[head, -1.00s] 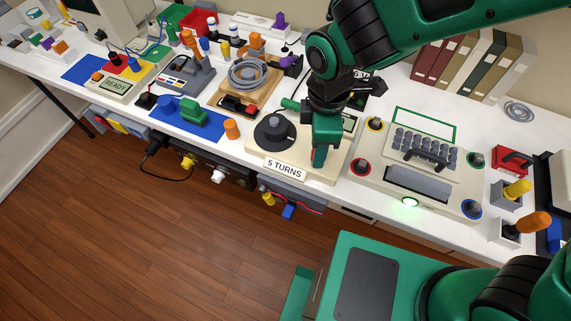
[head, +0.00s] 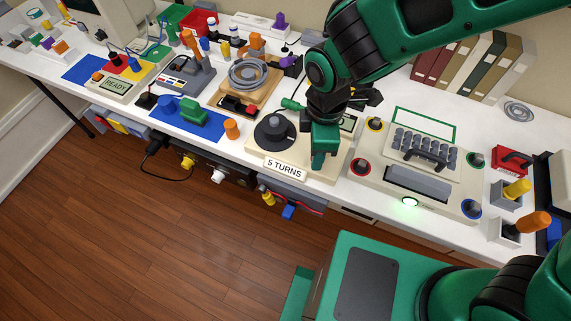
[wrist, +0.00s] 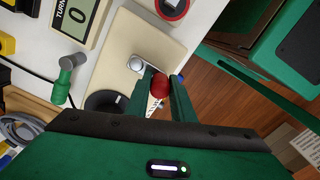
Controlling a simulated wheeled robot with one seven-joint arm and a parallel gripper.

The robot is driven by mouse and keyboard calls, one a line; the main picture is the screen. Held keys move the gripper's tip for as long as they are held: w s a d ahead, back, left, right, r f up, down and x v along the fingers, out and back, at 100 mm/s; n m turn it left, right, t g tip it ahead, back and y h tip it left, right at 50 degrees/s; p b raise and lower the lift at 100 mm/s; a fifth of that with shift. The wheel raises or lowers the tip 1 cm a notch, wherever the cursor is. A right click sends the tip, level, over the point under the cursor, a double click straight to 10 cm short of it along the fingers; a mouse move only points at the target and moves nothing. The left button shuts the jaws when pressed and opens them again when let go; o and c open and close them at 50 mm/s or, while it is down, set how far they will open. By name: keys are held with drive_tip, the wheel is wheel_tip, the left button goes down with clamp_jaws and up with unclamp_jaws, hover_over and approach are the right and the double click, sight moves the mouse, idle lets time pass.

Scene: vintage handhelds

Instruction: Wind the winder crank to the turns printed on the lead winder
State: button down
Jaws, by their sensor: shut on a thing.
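The lead winder is a cream base (head: 265,153) at the front of the table, with a dark round spool (head: 275,133) and a "5 TURNS" label (head: 284,169). Its counter (wrist: 77,15) reads 0 under "TURNS" in the wrist view. The winder crank has a silver hub end (wrist: 136,63) and a red knob (wrist: 160,86). My gripper (wrist: 162,90) points down over the right part of the base, its green fingers shut on the red knob. In the head view my gripper (head: 318,160) hides the crank.
A grey-topped keyboard device (head: 420,180) with colored corner knobs stands close on the right. A grey-and-green handle (wrist: 67,80) stands beside the winder. The floor in front is clear.

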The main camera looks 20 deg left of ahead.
drive_tip(key=shift+w+d+f, duration=0.1)
drive_tip(key=shift+w+d, duration=0.15)
drive_tip(key=shift+d, duration=0.45)
drive_tip(key=shift+w+d, duration=0.2)
drive_tip(key=shift+d, duration=0.5)
drive_tip(key=shift+w+d, duration=0.8)
drive_tip(key=shift+w, duration=0.15)
drive_tip(key=shift+w+d, duration=0.15)
drive_tip(key=shift+w, duration=1.2)
